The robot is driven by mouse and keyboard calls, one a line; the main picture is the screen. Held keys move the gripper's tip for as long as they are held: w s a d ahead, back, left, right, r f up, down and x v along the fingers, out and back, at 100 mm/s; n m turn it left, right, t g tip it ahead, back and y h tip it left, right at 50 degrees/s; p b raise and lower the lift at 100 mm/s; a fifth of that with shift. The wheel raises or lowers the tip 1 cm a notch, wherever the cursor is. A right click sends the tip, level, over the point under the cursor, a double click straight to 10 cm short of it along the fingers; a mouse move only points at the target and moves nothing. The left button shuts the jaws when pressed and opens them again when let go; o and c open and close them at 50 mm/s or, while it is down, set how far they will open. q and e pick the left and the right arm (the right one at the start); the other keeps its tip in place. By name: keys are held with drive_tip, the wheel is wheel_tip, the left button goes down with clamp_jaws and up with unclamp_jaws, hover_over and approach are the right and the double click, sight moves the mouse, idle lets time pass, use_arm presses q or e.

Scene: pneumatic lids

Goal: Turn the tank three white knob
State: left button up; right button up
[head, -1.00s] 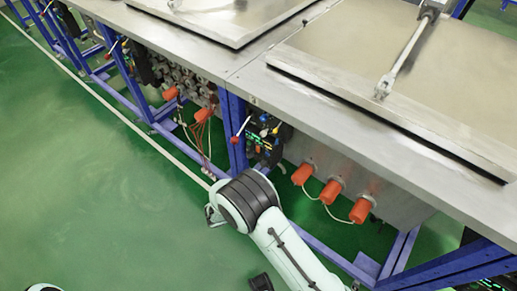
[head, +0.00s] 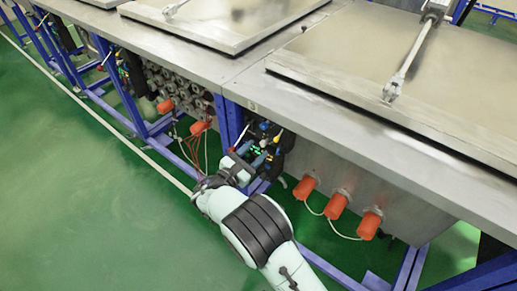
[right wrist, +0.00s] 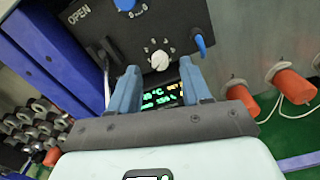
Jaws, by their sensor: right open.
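The white knob (right wrist: 159,61) sits on a black control panel (right wrist: 178,22) in the right wrist view, with a ring of pale marks around it. My right gripper (right wrist: 159,67) is open, with one blue finger on each side of the knob in that picture. Whether the fingers touch it I cannot tell. The knob appears upright between the fingertips, above a lit green display (right wrist: 162,95). In the head view my right gripper (head: 262,160) is at the panel under the front edge of the steel tank (head: 360,110), and the knob is not distinguishable. My left gripper is not in view.
A blue knob (right wrist: 126,4) and a blue lever (right wrist: 200,44) are near the white knob. Orange plugs (head: 337,204) with white cables stick out to the right. A blue frame post (head: 229,118) stands left of the panel. The green floor (head: 90,200) is open.

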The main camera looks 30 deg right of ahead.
sight(263, 143)
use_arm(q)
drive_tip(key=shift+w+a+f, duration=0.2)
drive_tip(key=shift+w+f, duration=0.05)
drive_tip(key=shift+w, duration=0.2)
use_arm(e)
drive_tip(key=shift+x, duration=1.35)
clamp_jaws()
